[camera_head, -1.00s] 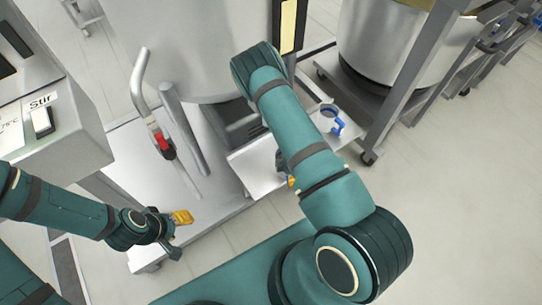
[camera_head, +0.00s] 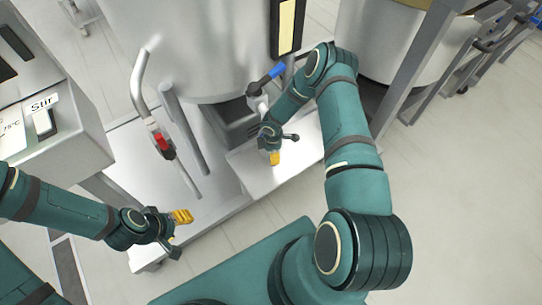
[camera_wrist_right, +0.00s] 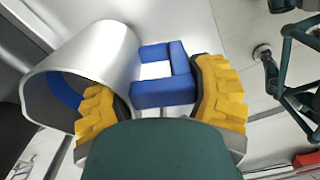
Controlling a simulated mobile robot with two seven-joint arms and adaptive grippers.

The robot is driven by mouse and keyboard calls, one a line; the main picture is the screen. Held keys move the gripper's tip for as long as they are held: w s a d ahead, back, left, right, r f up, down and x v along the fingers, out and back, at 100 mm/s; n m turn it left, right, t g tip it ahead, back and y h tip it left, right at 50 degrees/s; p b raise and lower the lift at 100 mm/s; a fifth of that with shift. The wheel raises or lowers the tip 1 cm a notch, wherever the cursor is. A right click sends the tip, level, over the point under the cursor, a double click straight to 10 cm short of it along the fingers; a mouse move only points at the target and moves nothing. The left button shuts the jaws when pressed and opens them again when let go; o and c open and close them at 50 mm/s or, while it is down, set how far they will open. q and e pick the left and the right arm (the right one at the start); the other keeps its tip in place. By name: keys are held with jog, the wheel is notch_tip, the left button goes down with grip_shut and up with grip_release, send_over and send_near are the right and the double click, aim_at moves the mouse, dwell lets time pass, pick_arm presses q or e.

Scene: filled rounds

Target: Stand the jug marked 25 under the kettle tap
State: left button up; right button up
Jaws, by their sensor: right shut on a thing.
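A metal jug (camera_wrist_right: 95,60) with a blue inside and a blue handle (camera_wrist_right: 165,92) fills the left of the right wrist view, tilted in that picture. My right gripper (camera_wrist_right: 163,100) is shut on its handle, yellow pads either side. No number shows on the jug. In the head view my right gripper (camera_head: 274,157) is over the metal shelf, in front of the big steel kettle (camera_head: 185,60). A blue lever (camera_head: 268,77) with a dark fitting, seemingly the tap, is above it at the kettle's lower front. My left gripper (camera_head: 182,217) is over the platform's front edge; its opening is unclear.
The metal shelf (camera_head: 250,180) has bare room around the right gripper. A bent pipe with a red grip (camera_head: 163,145) stands left of it. A control box marked Stir (camera_head: 45,120) is at the left. A second kettle (camera_head: 385,45) on a wheeled frame is behind my right arm.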

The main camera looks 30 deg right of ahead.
jog(key=shift+w, duration=0.3)
jog(key=shift+w+f, duration=0.2)
notch_tip(320, 180, down, 3)
jog(key=shift+f+b, duration=0.1)
jog(key=shift+b, duration=0.5)
jog(key=o, duration=1.1)
jog(key=shift+c, duration=0.2)
